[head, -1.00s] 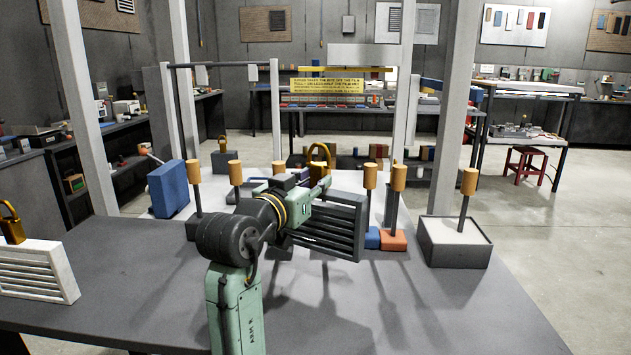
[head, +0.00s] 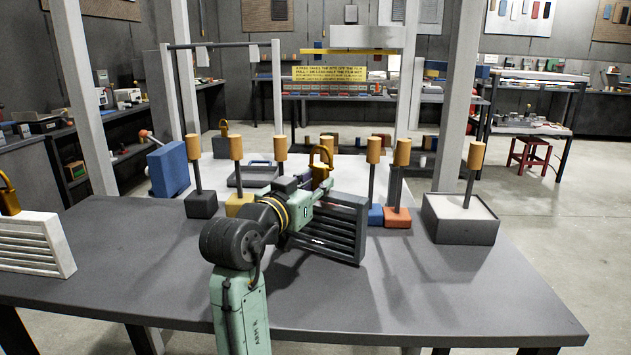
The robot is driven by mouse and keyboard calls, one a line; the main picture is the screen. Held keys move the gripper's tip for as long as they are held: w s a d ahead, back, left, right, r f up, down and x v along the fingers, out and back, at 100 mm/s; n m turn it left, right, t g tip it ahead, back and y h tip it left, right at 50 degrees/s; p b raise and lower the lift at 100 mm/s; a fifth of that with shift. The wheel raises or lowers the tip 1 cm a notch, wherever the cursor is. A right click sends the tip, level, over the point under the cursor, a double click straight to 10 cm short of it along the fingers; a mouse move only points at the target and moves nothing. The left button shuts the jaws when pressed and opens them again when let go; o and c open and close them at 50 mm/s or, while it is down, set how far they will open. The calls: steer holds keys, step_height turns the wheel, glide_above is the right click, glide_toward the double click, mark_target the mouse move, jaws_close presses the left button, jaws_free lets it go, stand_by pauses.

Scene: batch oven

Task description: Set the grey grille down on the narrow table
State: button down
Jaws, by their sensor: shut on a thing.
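The grey grille (head: 343,238) is a dark slatted panel, held upright and slightly turned in front of my arm. My gripper (head: 318,192) is shut on its upper part; the fingertips are mostly hidden. The grille hangs over the dark grey table (head: 130,265) in the foreground, its lower edge close to the top. I cannot tell whether it touches. This long table may be the narrow table; no label shows that.
Several orange-topped posts on coloured blocks stand along the table's far side, with a grey box (head: 460,222) at right. A white louvred panel (head: 35,243) stands at left. White uprights (head: 452,160) rise behind.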

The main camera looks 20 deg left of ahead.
steer(key=shift+f+b, duration=0.45)
steer(key=shift+f, duration=0.15)
stand_by(0.7)
steer(key=c, duration=1.6)
jaws_free()
steer(key=o, duration=0.4)
steer(key=shift+c, duration=0.2)
steer(key=shift+f, duration=0.1)
steer(key=s+a, duration=0.1)
steer(key=s, duration=1.1)
steer(key=shift+a, duration=0.4)
